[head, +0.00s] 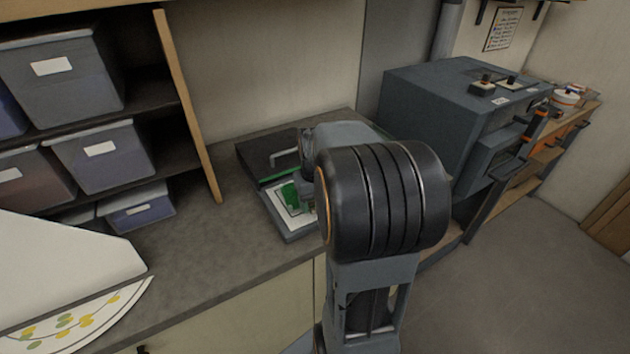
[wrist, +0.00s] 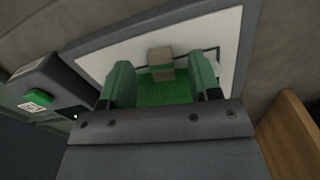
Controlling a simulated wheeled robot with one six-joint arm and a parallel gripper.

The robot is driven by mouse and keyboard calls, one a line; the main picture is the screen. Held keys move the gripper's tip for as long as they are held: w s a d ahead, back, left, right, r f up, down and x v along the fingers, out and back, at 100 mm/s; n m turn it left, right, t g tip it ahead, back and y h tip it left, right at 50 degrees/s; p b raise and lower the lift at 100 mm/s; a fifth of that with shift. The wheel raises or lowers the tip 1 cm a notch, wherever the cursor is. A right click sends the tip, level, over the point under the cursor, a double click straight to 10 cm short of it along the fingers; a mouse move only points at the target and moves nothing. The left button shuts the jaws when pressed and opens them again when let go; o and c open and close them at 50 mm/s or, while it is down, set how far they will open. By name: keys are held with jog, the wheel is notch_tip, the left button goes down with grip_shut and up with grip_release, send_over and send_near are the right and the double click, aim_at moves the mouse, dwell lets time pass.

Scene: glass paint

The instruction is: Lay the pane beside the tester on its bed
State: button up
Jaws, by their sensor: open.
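The tester (head: 292,236) stands on the grey counter, with a pale, dark-lined bed (wrist: 112,60) inside a grey frame. A green pane (head: 290,194) shows on the pale bed; in the wrist view the pane (wrist: 165,93) appears flat between my fingers. A small tan block (wrist: 160,58) with a green band stands at its far edge; I cannot tell whether they are joined. My gripper (wrist: 163,80) is open, its green fingers apart on either side of the pane and block, with no contact visible. My arm hides part of the tester in the head view.
A green button (wrist: 40,97) sits on a dark housing at left in the wrist view. Storage bins (head: 100,158) fill shelves at left. A dark cabinet-like machine (head: 430,110) stands at right. The counter (head: 205,245) left of the tester is clear.

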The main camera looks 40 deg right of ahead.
notch_tip(320, 180, up, 12)
dwell(0.4)
jog(key=s+a+f+n+t, duration=0.1)
jog(key=s+a+f+t, duration=0.1)
jog(key=a, duration=0.6)
jog(key=s+a+f+n+t, duration=0.2)
jog(key=s+a+f, duration=0.2)
jog(key=a, duration=0.5)
jog(key=shift+s+f, duration=0.35)
jog(key=shift+f, duration=0.1)
jog(key=shift+c, duration=0.2)
